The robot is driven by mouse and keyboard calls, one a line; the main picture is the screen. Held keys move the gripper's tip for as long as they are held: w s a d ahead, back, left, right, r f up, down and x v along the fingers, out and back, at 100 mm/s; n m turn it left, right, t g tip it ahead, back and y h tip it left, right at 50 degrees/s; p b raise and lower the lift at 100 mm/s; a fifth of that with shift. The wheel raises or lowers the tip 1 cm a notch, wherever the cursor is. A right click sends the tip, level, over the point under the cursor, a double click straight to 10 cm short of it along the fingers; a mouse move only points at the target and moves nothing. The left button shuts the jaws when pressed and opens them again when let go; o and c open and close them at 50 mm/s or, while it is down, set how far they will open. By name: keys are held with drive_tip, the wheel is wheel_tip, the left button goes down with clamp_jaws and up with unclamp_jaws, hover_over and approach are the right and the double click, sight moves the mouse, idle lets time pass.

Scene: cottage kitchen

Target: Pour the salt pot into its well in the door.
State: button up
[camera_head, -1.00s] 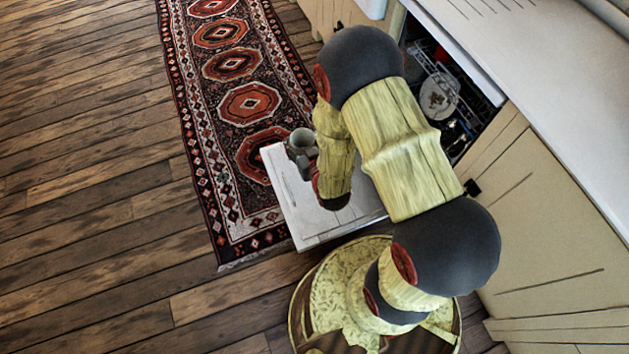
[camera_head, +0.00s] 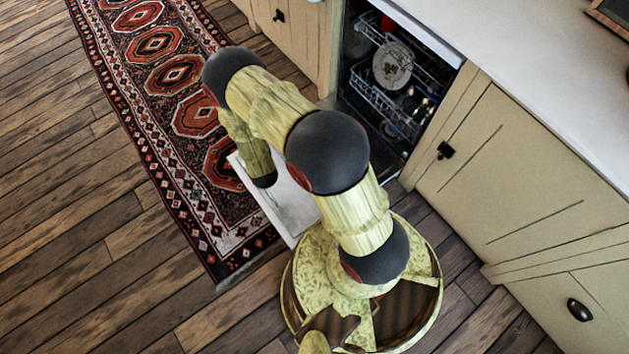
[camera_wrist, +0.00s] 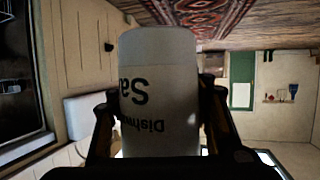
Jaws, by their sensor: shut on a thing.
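The salt pot (camera_wrist: 158,55) is a pale translucent cylinder with dark lettering, partly readable as "Sa", in the wrist view. The lettering appears upside down, and so does the room. My gripper (camera_wrist: 158,98) is shut on the pot, with a finger at each side. The pot's lower part in the picture is hidden by my gripper. In the head view the open dishwasher door (camera_head: 293,208) is white and lies low, partly covered by my arm. The pot and my gripper are hidden there behind my arm. The well in the door cannot be seen.
The open dishwasher's racks (camera_head: 425,65) hold a plate (camera_head: 392,65) and other dishes. A patterned rug (camera_head: 172,75) lies left of the door on the wooden floor. Cream cabinets (camera_head: 500,165) and a pale counter (camera_head: 560,75) run along the right.

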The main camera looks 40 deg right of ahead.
drive_tip(key=s+d+f+m+g+h, duration=0.2)
drive_tip(key=d+f+m+h, duration=0.1)
drive_tip(key=f, duration=1.1)
drive_tip(key=s+d+f+m+g+h, duration=0.2)
drive_tip(key=d+f+m+h, duration=0.15)
drive_tip(key=f, duration=1.05)
drive_tip(key=shift+m+g+h, duration=0.45)
drive_tip(key=shift+m+g, duration=0.2)
drive_tip(key=shift+g, duration=0.15)
drive_tip(key=s+f, duration=0.2)
drive_tip(key=f, duration=0.1)
drive_tip(key=s+d+f, duration=0.1)
drive_tip(key=s+f, duration=0.2)
drive_tip(key=s+d+f, duration=0.1)
drive_tip(key=s+f, duration=0.2)
drive_tip(key=shift+d+f, duration=0.25)
drive_tip(key=shift+f, duration=0.1)
drive_tip(key=shift+s+d+f, duration=0.1)
drive_tip(key=shift+s+f, duration=0.3)
drive_tip(key=shift+s, duration=0.1)
drive_tip(key=shift+d+r, duration=0.1)
